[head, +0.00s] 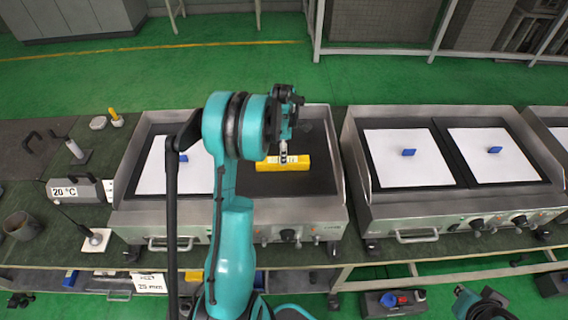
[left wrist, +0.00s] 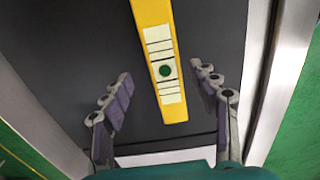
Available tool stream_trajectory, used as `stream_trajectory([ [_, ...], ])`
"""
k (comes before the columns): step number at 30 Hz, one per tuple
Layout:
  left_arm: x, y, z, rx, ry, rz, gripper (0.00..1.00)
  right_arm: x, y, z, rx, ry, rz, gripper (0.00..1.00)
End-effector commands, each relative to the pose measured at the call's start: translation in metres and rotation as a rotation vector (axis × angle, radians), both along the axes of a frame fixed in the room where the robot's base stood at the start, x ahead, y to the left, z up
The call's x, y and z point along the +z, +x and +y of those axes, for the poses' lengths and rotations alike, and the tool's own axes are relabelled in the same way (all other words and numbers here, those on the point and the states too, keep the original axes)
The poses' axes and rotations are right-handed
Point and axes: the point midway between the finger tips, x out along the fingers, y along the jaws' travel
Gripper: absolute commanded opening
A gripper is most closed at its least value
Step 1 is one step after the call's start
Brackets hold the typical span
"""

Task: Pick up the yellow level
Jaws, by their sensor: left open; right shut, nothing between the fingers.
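The yellow level (head: 295,163) lies flat on the dark hot plate of the left heating unit. In the left wrist view the level (left wrist: 150,30) runs lengthwise between the fingers, with a pale scale strip and a green round spot. My left gripper (head: 284,150) is above the level, partly hidden by its own arm in the head view. In the left wrist view my left gripper (left wrist: 161,76) is open, one finger on each side of the level, apart from it. My right gripper (head: 488,302) is shut and empty at the lower right edge.
The left heating unit (head: 330,213) has raised metal side walls. A second unit (head: 420,219) to the right carries white sheets with blue pieces. A 20 °C block (head: 82,190), a cup (head: 22,225) and a yellow-handled tool (head: 115,117) stand at left on the dark bench.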

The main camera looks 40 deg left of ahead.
Motion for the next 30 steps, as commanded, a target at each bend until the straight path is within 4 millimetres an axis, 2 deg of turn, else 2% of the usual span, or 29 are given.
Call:
stream_trajectory([
  [9, -0.045, -0.005, -0.002, -0.001, 0.001, -0.001, 0.6, -0.02, 0.0, 0.0, 0.0, 0.0, 0.0, 0.0],
  [16, -0.045, -0.006, -0.002, -0.002, 0.001, -0.001, 0.6, -0.019, 0.0, 0.0, 0.0, 0.0, 0.0, 0.0],
  [23, -0.045, -0.006, -0.002, -0.002, 0.001, -0.001, 0.0, -0.019, 0.0, 0.0, 0.0, 0.0, 0.0, 0.0],
  [30, -0.045, -0.005, -0.002, -0.002, 0.001, -0.001, 0.0, -0.019, 0.0, 0.0, 0.0, 0.0, 0.0, 0.0],
])
